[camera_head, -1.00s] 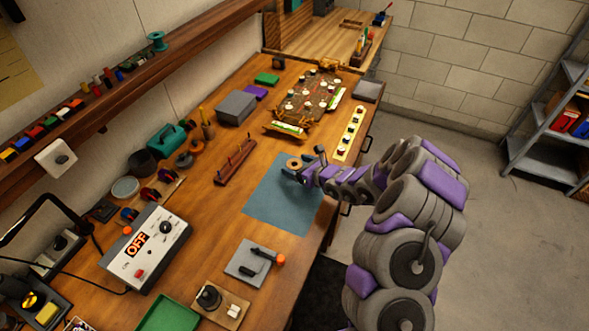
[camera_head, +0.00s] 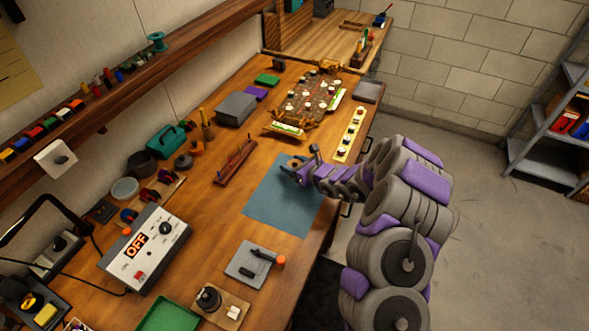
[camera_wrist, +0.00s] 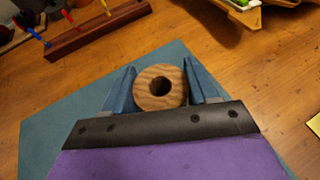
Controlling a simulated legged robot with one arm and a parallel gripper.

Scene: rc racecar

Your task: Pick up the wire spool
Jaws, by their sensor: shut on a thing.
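The wire spool (camera_wrist: 177,101) shows in the wrist view as a round wooden end with a dark centre hole. It sits between the two blue fingers of my gripper (camera_wrist: 160,88), which are shut on it from left and right. Its lower part is hidden behind the black edge of my gripper. In the head view the spool (camera_head: 295,163) is small and partly covered by my gripper (camera_head: 303,170), over the blue mat (camera_head: 275,205). I cannot tell whether the spool touches the mat.
A wooden rack with coloured tools (camera_head: 235,162) stands left of the mat. A circuit board in a holder (camera_head: 313,95) lies behind it. A yellow strip with buttons (camera_head: 350,135) is at the bench's right edge. A grey plate with a tool (camera_head: 250,262) lies in front.

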